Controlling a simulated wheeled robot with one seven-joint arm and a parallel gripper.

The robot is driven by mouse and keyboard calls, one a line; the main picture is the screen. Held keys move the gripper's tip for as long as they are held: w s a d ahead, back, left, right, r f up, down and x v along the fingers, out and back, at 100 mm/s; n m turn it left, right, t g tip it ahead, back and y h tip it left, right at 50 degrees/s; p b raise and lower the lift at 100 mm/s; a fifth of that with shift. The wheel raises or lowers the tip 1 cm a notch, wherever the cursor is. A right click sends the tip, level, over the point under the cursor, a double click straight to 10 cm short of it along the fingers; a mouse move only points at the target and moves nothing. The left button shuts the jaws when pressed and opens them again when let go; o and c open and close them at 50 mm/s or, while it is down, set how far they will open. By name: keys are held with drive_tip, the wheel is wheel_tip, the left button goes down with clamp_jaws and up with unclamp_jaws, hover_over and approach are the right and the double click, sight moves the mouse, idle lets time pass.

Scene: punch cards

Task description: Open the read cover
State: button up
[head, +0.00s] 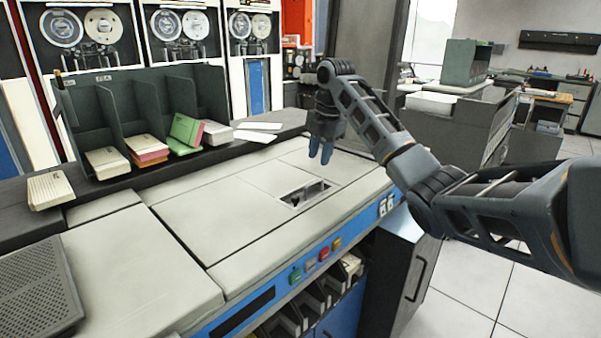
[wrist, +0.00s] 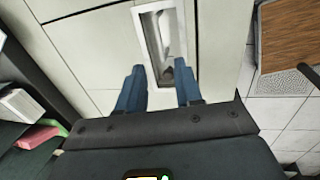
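The read cover is probably the pale panel (head: 283,174) on top of the card machine, around a recessed slot; its exact edges are hard to tell. The recess (head: 305,193) holds a metal part and also shows in the wrist view (wrist: 160,35), just ahead of my fingers. My gripper (head: 320,150) points down above the machine top, behind the recess in the head view. In the wrist view its two blue fingers (wrist: 158,85) are apart, with nothing held between them. Whether the fingertips touch the surface cannot be told.
A dark sorter rack (head: 145,110) with several card stacks stands along the back of the machine. A loose card stack (head: 50,188) lies at the left. Coloured buttons (head: 310,264) line the blue front edge. The pale top at front left (head: 130,265) is clear.

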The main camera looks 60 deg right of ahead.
drive_tip(key=shift+w+d+f, duration=0.1)
drive_tip(key=shift+w+f, duration=0.15)
drive_tip(key=shift+f, duration=1)
drive_tip(key=shift+w+f, duration=0.2)
drive_tip(key=shift+f, duration=1.1)
drive_tip(key=shift+w+d+f, duration=0.1)
drive_tip(key=shift+w+f, duration=0.15)
drive_tip(key=shift+f, duration=1)
clamp_jaws()
